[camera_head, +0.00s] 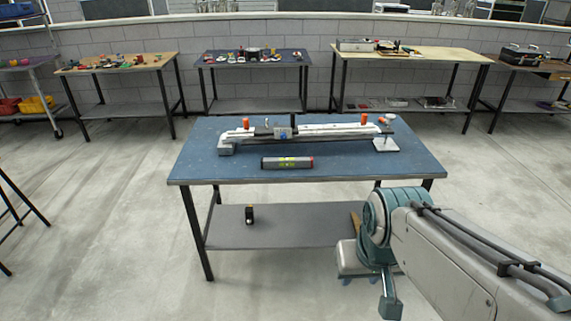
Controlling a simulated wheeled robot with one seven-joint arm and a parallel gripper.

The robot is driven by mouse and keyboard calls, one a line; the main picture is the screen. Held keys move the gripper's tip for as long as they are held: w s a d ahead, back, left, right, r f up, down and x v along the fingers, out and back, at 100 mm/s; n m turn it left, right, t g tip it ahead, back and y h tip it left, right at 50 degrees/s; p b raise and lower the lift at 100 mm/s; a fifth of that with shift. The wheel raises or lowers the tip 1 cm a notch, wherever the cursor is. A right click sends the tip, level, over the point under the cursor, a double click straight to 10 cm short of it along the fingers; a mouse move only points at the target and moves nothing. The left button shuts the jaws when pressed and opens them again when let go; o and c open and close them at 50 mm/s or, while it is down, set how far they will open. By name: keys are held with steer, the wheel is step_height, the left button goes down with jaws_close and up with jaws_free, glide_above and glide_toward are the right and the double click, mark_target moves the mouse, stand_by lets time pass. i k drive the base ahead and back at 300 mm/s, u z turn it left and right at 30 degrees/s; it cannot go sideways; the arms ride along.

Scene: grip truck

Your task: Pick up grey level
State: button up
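A dark grey bar-shaped object (287,163) with yellow-green markings and a red right end lies flat near the front middle of the blue-topped table (205,165). It looks like the grey level. My arm reaches in from the lower right, and my gripper (358,276) seems to be at its end, low in front of the table's right side. It is apart from the level, below and to the right of it in the picture. The arm's joint partly hides it, and its fingers are too small to read.
A long white and grey rail assembly (320,131) with orange knobs lies behind the level. A small black item (249,214) stands on the lower shelf (285,230). Several cluttered benches line the back wall. Open floor lies left of the table.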

mark_target(288, 162)
steer(key=u, duration=1.2)
steer(key=i, duration=2.05)
steer(key=z, duration=1.3)
steer(key=i, duration=0.5)
steer(key=z, duration=0.55)
